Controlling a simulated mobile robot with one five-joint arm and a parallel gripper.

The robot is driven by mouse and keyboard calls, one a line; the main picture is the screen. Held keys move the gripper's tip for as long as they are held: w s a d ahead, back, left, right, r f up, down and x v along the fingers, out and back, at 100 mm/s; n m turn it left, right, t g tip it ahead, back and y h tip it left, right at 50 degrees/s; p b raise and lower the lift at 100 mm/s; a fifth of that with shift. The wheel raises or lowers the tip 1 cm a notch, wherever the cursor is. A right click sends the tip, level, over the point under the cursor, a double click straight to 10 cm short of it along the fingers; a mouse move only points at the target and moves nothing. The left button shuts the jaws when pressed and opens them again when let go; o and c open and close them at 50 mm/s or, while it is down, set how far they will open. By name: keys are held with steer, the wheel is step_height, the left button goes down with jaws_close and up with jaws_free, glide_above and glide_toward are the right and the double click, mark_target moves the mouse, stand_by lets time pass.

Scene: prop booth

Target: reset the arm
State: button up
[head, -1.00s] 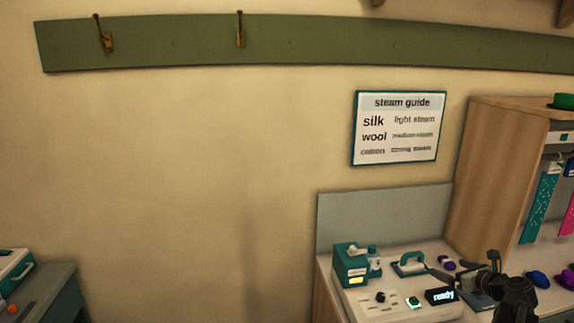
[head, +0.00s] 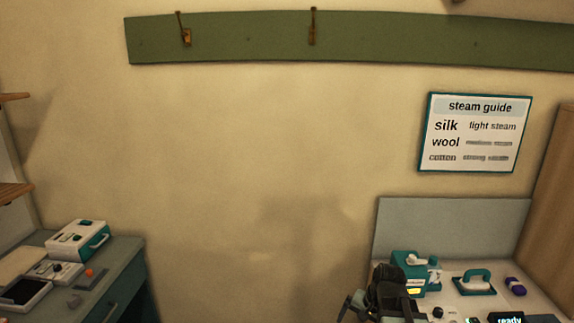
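My dark arm with my gripper (head: 352,304) is at the bottom of the head view, right of centre. It is in front of the left end of the steam counter and hides part of it. The fingers are small, dark and partly cut off by the lower edge, so I cannot tell whether they are open or shut. I see nothing clearly held.
The steam counter holds a teal box (head: 407,273), a teal-handled iron (head: 475,282), a purple item (head: 515,286) and a lit "ready" display (head: 509,319). A grey desk (head: 122,262) with a white-and-teal case (head: 77,240) stands left. Bare wall lies between.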

steer(key=s+a+f+n+g+h+b, duration=0.1)
steer(key=s+a+f+n+g+b, duration=0.1)
steer(key=s+a+f+n+b, duration=0.3)
steer(key=shift+s+a+f+n+h, duration=0.4)
steer(key=shift+a+f+n, duration=0.1)
steer(key=shift+f, duration=0.1)
stand_by(1.9)
